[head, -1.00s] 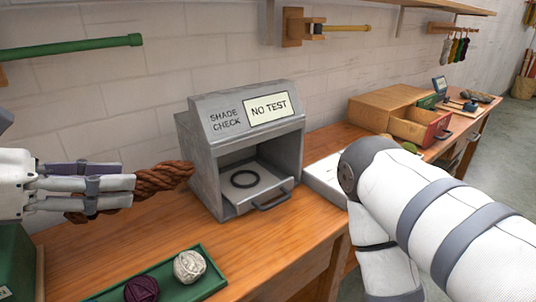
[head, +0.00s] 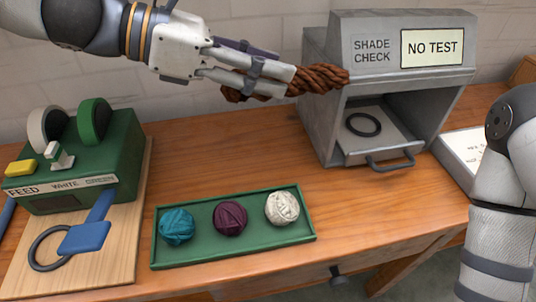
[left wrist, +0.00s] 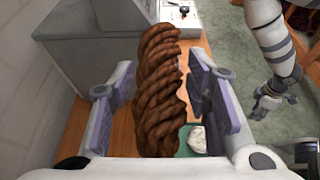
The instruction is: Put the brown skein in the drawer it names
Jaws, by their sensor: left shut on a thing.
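The brown skein (head: 322,78) is a twisted hank held level above the table, its free end in front of the left edge of the grey shade-check box (head: 318,120). My left gripper (head: 272,82) is shut on it; in the left wrist view the skein (left wrist: 158,95) stands between the purple-padded fingers. The box sign reads "NO TEST". Its tray (head: 385,150) is out and bears only a black ring (head: 362,124). My right arm is at the right edge of the head view; its gripper (left wrist: 266,102) shows small in the left wrist view. No drawer label is legible.
A green tray (head: 205,257) on the table holds teal, purple and white balls. A green device (head: 95,160) marked "FEED" and "WHITE" stands on a board at the left, with a blue-handled ring (head: 85,238) before it. A knob (head: 337,272) shows on the table front.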

